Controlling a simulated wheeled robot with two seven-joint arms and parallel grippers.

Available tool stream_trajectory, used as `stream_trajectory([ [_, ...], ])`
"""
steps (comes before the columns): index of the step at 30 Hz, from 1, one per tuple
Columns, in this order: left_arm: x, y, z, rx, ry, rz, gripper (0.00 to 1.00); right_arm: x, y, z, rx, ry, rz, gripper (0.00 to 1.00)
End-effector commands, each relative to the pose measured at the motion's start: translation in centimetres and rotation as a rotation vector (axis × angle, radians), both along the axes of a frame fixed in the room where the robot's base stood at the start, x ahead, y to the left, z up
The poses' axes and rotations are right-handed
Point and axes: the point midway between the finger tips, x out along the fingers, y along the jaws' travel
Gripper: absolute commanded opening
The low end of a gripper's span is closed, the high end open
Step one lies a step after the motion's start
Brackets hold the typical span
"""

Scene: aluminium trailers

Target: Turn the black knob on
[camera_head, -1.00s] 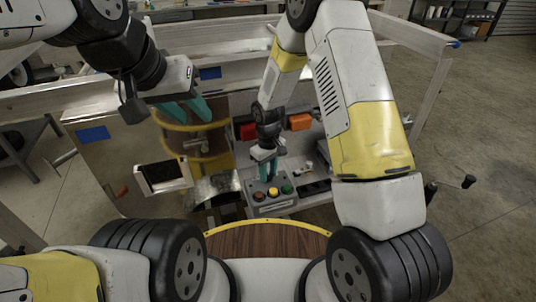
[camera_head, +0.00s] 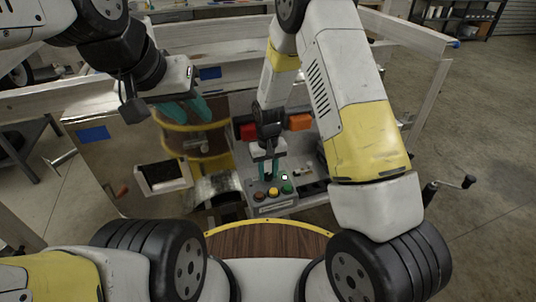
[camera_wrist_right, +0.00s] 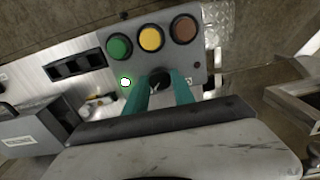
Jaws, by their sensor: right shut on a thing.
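The grey control box (camera_head: 276,208) stands low in the middle of the head view and also shows in the right wrist view (camera_wrist_right: 187,62). It carries a green, a yellow and a brown-orange button. The black knob (camera_wrist_right: 160,78) sits beside the buttons, between the teal fingers of my right gripper (camera_wrist_right: 162,84), which is shut on it. In the head view my right gripper (camera_head: 268,174) points down at the box and hides the knob. A small lamp (camera_head: 285,177) beside it glows white-green. My left gripper (camera_head: 187,110) is open and empty, away from the box.
Red (camera_head: 248,131) and orange (camera_head: 300,122) parts are behind my right gripper. Aluminium trailer rails surround the work area. A crank handle (camera_head: 468,182) sticks out at the right.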

Motion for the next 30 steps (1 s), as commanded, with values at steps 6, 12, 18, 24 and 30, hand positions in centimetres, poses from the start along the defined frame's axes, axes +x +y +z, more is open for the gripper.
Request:
stream_trajectory([
  [6,0.0,0.0,0.0,0.0,0.0,0.0,0.36,0.1,0.0,0.1,0.001,-0.003,-0.001,0.0],
  [12,0.0,0.0,0.0,0.0,0.0,0.0,0.36,0.1,0.0,0.0,0.001,-0.002,0.0,0.52],
  [18,0.0,0.0,0.0,0.0,0.0,0.0,0.36,0.0,0.0,0.0,0.0,-0.001,0.0,0.52],
  [24,0.0,0.0,0.0,0.0,0.0,0.0,0.36,0.1,0.1,1.2,0.002,-0.004,0.0,0.52],
  [30,0.0,0.0,0.0,0.0,0.0,0.0,0.36,0.1,0.0,4.6,0.002,-0.004,0.0,0.52],
])
